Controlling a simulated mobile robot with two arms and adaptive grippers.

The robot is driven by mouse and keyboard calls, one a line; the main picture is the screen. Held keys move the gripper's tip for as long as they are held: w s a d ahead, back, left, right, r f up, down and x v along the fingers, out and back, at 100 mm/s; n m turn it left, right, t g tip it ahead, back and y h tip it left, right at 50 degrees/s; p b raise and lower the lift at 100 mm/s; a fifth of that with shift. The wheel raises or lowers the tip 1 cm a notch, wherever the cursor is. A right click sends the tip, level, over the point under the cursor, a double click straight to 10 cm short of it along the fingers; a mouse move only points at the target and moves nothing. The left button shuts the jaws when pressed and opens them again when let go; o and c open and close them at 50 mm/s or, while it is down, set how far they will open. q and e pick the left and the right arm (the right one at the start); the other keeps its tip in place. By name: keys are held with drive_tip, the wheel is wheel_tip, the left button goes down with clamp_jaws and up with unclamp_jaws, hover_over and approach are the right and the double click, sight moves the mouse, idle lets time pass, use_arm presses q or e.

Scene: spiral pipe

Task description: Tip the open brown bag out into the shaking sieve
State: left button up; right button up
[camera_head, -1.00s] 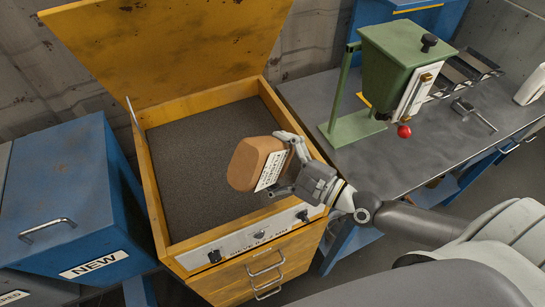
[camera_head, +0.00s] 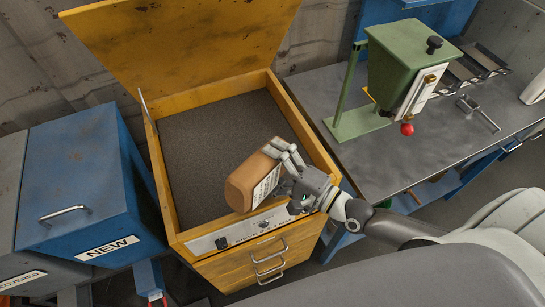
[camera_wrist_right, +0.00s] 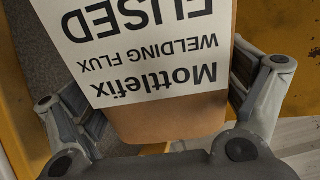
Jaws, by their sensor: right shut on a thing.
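The brown bag (camera_head: 250,176) is tilted over the front right part of the sieve, with a flat brown end facing lower left. My right gripper (camera_head: 284,160) is shut on its upper right part. In the right wrist view the bag (camera_wrist_right: 170,122) sits between the fingers, its white label reading "Mottlefix WELDING FLUX" upside down. I cannot see its open mouth or any contents coming out. The sieve (camera_head: 205,130) is a yellow wooden box with a dark grey bed and a raised lid. Whether it is shaking cannot be told. My left gripper is not in view.
A blue bin (camera_head: 80,180) marked "NEW" stands left of the sieve. A grey bench (camera_head: 375,165) with a green hopper (camera_head: 395,75) and a red knob (camera_head: 407,129) stands at the right. The sieve's front panel has black knobs (camera_head: 222,243), above drawer handles.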

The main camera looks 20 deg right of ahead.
sight(276, 172)
drive_tip(key=shift+r+p, duration=0.25)
drive_tip(key=shift+p, duration=0.2)
drive_tip(key=n+p, duration=0.1)
drive_tip(key=a+r+n+p, duration=0.1)
drive_tip(key=n+p, duration=0.1)
drive_tip(key=n, duration=0.1)
drive_tip(key=shift+s+a+r+p, duration=0.15)
drive_tip(key=shift+s+r+p, duration=0.15)
drive_tip(key=shift+s+p, duration=0.1)
drive_tip(key=shift+s+a+r+n+p, duration=0.1)
drive_tip(key=shift+a+n+p, duration=0.1)
drive_tip(key=shift+n+p, duration=0.25)
drive_tip(key=shift+a+n, duration=0.1)
drive_tip(key=shift+n, duration=0.25)
